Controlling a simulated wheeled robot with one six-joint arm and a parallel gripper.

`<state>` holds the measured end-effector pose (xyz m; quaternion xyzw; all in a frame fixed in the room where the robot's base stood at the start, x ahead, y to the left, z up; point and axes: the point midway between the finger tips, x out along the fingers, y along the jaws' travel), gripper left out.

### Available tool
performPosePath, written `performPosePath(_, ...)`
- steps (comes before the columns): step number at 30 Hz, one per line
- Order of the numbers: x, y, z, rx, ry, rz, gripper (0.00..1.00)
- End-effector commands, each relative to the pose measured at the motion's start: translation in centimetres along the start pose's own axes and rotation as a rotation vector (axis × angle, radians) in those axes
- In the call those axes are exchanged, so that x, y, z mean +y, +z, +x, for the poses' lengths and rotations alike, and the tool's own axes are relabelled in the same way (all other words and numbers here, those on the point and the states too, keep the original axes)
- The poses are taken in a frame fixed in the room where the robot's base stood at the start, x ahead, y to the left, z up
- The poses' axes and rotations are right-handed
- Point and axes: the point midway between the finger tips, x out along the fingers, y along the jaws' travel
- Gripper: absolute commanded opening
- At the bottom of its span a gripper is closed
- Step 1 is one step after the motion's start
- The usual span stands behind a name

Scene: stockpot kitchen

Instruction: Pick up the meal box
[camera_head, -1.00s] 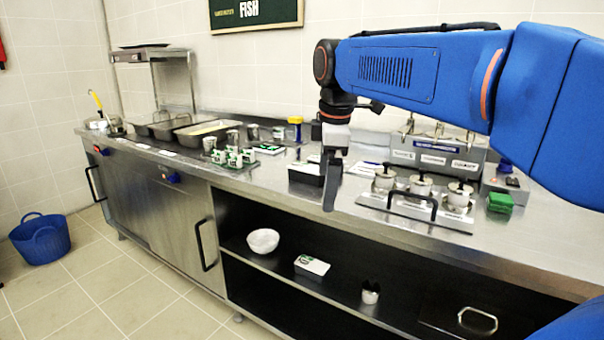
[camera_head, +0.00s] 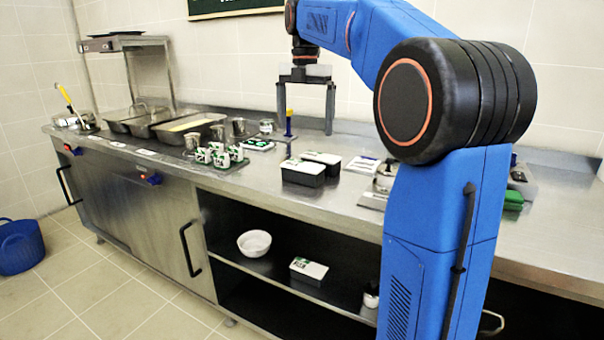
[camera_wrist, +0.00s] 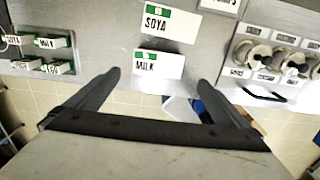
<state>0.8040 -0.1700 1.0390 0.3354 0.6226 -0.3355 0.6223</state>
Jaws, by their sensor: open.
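Two dark boxes with white lids and green labels stand on the steel counter: a nearer one (camera_head: 303,172) and one just behind it (camera_head: 321,160). In the wrist view, two lids read MILK (camera_wrist: 158,66) and SOYA (camera_wrist: 168,24). I cannot tell which box is the meal box. A similar white-topped box (camera_head: 309,269) lies on the lower shelf. My gripper (camera_head: 306,128) is open and empty, its fingers pointing down above the counter boxes. In the wrist view its fingertips (camera_wrist: 158,80) lie either side of the MILK lid's near edge, apart from it.
A yellow-topped item (camera_head: 289,120) stands behind. A white bowl (camera_head: 254,243) sits on the shelf.

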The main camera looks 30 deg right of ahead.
Motion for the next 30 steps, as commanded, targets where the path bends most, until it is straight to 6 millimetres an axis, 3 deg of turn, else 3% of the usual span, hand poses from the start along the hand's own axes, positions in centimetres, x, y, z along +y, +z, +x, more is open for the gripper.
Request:
performPosePath(12,0.0,-0.1,7.2,0.001,-0.001,0.001,1.00)
performPosePath(23,0.1,-0.2,9.9,0.001,-0.001,0.001,1.00)
performPosePath(30,0.3,-0.5,13.1,0.001,-0.001,0.003,1.00)
